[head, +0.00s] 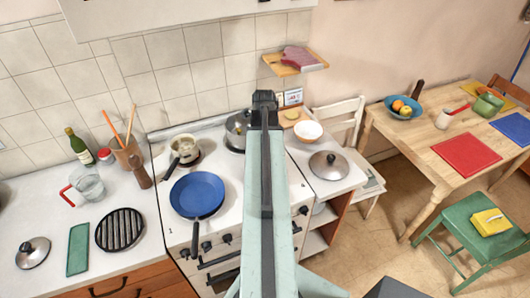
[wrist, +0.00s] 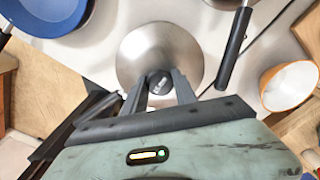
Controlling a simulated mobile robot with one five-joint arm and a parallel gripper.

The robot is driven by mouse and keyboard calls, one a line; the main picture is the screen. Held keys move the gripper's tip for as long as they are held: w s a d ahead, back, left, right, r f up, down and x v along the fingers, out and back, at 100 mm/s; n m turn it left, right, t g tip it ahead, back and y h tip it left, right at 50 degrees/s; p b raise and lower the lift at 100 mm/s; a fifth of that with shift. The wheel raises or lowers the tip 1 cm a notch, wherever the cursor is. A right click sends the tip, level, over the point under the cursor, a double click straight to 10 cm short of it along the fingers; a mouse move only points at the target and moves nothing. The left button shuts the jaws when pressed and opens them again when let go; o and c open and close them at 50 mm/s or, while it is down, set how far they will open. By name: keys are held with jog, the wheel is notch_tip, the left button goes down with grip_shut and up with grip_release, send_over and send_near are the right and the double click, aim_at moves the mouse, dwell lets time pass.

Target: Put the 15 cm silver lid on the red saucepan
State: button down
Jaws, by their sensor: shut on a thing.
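My gripper (wrist: 160,92) is shut on the black knob of a silver lid (wrist: 160,45), held over a white surface in the wrist view. In the head view my arm hides gripper and held lid. Two other silver lids show there: one on the right counter (head: 322,173), one on the left counter (head: 30,259). I cannot tell the lids' sizes from their looks. No pan looks clearly red. A grey pot (head: 234,122) stands at the back of the stove, partly behind my arm. A cream pot (head: 183,143) stands left of it.
A blue frying pan (head: 197,193) sits on the stove's front left; it also shows in the wrist view (wrist: 45,14). A white and orange bowl (head: 308,131) stands on the right counter. A dark pan handle (wrist: 233,50) lies close right of the held lid. The left counter holds a ridged grill pan (head: 120,230).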

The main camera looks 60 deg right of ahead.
jog(key=shift+f, duration=0.2)
dwell(0.4)
jog(key=shift+c, duration=1.8)
grip_release()
jog(key=shift+r, duration=0.1)
notch_tip(320, 180, up, 7)
jog(key=p, duration=0.6)
jog(key=shift+p, duration=0.35)
